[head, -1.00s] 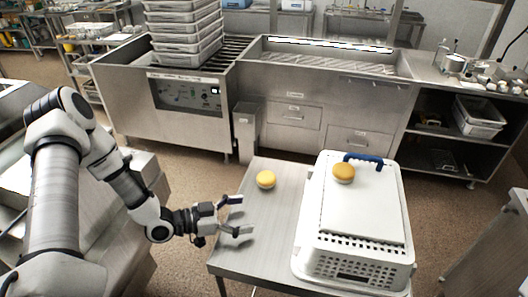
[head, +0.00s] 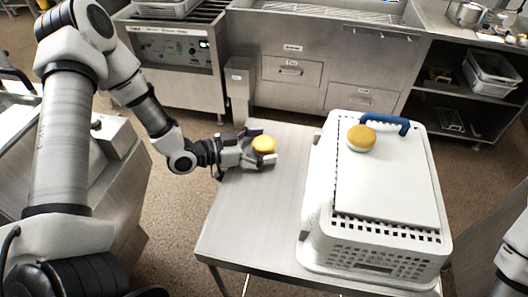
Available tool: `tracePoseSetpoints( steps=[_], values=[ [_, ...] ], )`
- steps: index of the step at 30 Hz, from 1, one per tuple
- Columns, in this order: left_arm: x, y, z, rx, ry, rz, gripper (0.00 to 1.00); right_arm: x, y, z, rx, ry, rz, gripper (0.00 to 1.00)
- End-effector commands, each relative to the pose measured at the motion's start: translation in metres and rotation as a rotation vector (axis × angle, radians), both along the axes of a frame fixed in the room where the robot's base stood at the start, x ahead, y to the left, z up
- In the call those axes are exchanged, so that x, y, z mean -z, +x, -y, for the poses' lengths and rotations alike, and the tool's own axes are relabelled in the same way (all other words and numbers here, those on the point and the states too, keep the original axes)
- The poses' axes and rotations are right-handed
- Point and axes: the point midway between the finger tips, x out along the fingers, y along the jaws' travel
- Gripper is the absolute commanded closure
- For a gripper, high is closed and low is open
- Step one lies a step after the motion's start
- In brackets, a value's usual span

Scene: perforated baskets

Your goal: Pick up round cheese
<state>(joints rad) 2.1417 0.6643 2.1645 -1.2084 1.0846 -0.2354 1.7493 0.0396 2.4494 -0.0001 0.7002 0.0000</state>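A round yellow cheese (head: 263,144) sits on the metal table (head: 240,215) near its far left edge. My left gripper (head: 266,146) reaches it from the left, with one finger on the far side and one on the near side of it. The fingers look open around the cheese; the near finger hides part of its lower edge, and contact cannot be made out. A second round yellow piece (head: 361,137) with a pale underside lies on top of the white basket's lid. My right gripper is out of view; part of my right arm shows at the lower right.
The table's left front is clear. A steel counter with drawers (head: 290,70) stands behind.

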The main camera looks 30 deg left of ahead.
Motion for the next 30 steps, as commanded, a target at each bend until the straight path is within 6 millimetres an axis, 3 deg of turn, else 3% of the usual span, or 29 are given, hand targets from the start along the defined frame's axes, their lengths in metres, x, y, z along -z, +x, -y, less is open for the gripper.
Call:
tracePoseSetpoints(
  steps=[4,9,10,13,14,22,30],
  values=[
    [-0.002,0.000,0.000,0.000,-0.001,-0.001,0.10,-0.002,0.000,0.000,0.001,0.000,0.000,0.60],
    [-0.002,0.000,0.000,0.000,0.000,0.000,0.70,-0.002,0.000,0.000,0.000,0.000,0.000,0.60],
    [-0.002,-0.001,0.000,0.000,0.000,0.000,0.76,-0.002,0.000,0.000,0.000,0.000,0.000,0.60],
    [-0.001,0.000,-0.001,0.000,0.001,-0.001,0.76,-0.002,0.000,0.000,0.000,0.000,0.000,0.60],
    [-0.001,0.000,-0.001,0.000,0.001,-0.001,0.82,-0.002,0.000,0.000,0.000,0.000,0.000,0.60],
    [-0.005,-0.001,0.000,0.001,0.000,-0.002,0.82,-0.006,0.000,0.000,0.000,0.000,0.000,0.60],
    [-0.041,0.000,0.000,0.001,0.001,-0.001,0.82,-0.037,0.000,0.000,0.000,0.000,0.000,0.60]
  ],
)
